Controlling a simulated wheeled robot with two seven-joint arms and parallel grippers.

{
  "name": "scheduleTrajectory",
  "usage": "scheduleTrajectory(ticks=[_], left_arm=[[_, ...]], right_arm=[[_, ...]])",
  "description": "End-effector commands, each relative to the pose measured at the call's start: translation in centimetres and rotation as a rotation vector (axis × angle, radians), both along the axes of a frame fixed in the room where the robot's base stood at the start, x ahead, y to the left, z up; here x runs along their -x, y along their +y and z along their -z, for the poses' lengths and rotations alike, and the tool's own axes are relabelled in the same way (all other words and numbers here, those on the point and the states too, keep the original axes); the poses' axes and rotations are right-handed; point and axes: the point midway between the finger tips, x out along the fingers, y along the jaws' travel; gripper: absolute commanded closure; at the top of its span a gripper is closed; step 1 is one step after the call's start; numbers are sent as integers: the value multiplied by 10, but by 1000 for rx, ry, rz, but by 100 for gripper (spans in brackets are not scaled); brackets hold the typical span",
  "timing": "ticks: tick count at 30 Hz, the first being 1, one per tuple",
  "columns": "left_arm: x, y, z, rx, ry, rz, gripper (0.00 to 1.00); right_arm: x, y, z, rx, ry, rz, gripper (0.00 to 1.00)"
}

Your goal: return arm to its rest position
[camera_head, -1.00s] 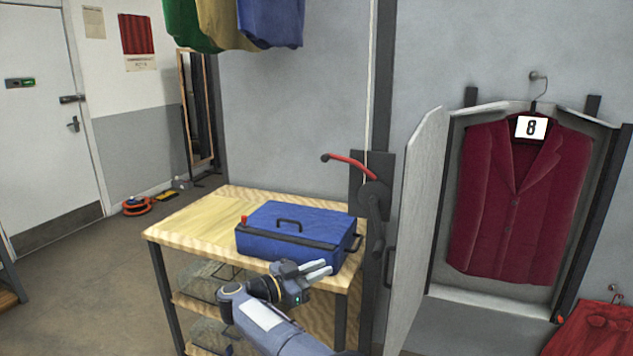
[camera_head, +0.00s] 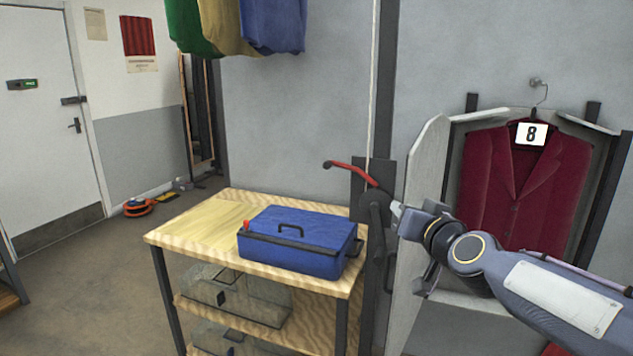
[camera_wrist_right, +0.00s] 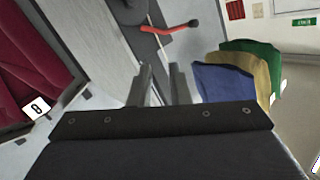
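My right gripper (camera_head: 398,216) is raised at the right of the workbench, in front of the open wardrobe door panel and beside the wall crank (camera_head: 374,200). In the right wrist view its two fingers (camera_wrist_right: 162,86) stand apart with nothing between them. The fingers do not appear to touch the crank. The right arm comes in from the right edge and hides the lower part of the red jacket (camera_head: 513,185). My left gripper does not show in any view.
A closed blue case (camera_head: 292,255) lies on the wooden bench (camera_head: 205,225). The crank's red handle (camera_head: 352,172) sticks out left above the bench. An open door panel (camera_head: 425,165) stands beside the jacket. Colored garments hang overhead. The floor at left is mostly clear.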

Motion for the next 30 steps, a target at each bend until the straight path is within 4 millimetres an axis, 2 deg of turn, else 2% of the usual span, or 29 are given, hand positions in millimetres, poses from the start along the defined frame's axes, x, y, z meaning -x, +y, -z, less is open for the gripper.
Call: scheduleTrajectory(ticks=[1,3,9,12,15,18,21,30], left_arm=[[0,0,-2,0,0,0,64],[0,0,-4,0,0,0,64],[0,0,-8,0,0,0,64],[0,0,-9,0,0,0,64],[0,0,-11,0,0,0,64],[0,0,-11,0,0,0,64],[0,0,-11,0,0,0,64],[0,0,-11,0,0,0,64]], right_arm=[[34,-11,9,1,63,-37,83],[81,-18,35,6,179,-92,83],[209,-31,118,14,515,-161,83],[265,-34,158,14,671,-159,83],[309,-36,190,13,796,-145,83],[338,-36,211,12,882,-132,83],[352,-37,222,11,927,-123,83],[355,-36,224,10,939,-123,83]])
